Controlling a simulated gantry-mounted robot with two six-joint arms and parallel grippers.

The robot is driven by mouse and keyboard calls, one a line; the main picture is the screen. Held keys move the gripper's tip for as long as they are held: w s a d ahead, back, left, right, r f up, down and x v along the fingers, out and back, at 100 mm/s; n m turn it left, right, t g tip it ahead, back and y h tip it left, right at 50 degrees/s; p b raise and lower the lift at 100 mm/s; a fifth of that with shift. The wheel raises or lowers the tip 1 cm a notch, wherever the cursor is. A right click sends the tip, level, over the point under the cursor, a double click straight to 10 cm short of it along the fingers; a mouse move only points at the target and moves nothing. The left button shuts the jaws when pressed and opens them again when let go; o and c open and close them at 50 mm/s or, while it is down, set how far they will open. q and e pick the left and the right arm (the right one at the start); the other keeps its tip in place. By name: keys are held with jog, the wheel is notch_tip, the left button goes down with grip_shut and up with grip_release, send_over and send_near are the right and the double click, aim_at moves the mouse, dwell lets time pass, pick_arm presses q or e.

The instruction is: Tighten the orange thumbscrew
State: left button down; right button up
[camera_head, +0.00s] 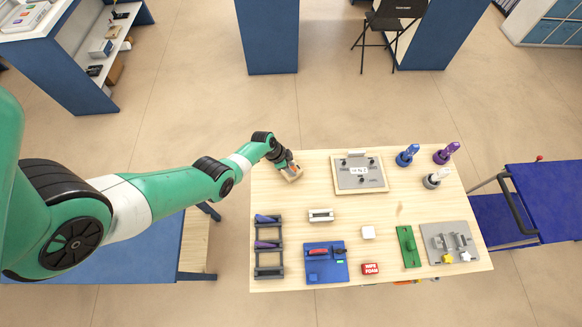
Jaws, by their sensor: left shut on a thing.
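My left gripper (288,167) reaches down at the back left corner of the light wood table. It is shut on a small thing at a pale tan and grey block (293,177). The gripper covers most of that thing. It seems to be the orange thumbscrew, but it is too small and hidden to be sure or to tell how far it is screwed in. My right gripper is out of view.
A framed grey panel (345,182) lies right of the gripper. Blue (407,155), purple (446,153) and white (437,178) upright items stand at the back right. A dark rack (256,246), blue board (313,275) and grey plate (432,232) line the front.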

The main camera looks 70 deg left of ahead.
pick_arm(q)
jog(key=shift+a+m+h, duration=0.1)
jog(key=shift+m+h, duration=0.2)
jog(key=shift+m, duration=0.4)
jog(key=shift+f+m+h+b, duration=0.1)
jog(key=shift+m+h+b, duration=0.35)
jog(key=shift+m, duration=1.05)
jog(key=shift+g, duration=0.3)
jog(key=shift+c, duration=2.2)
grip_release()
notch_tip(320, 180, up, 4)
jog(key=p, duration=0.3)
jog(key=shift+r+p, duration=0.2)
jog(key=shift+p, duration=0.2)
jog(key=shift+f, duration=0.1)
